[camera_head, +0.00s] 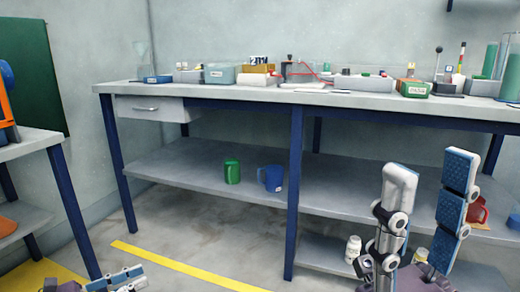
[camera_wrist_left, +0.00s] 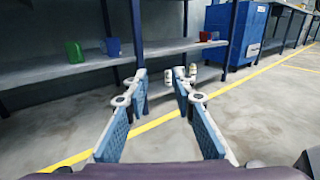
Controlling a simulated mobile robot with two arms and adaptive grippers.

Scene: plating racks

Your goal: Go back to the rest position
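My right gripper (camera_head: 430,172) is raised in the right foreground of the head view. Its two blue-padded fingers stand upright and apart, with nothing between them. My left gripper (camera_head: 118,280) shows only partly at the bottom left edge of the head view, low above the floor.
On the bench's lower shelf are a green mug (camera_head: 232,172), a blue mug (camera_head: 271,178) and a red mug (camera_head: 478,211). A white bottle (camera_head: 353,249) stands lower. Trays and tools crowd the benchtop. A blue cabinet (camera_wrist_left: 240,32) stands right; the floor (camera_wrist_left: 270,120) is clear.

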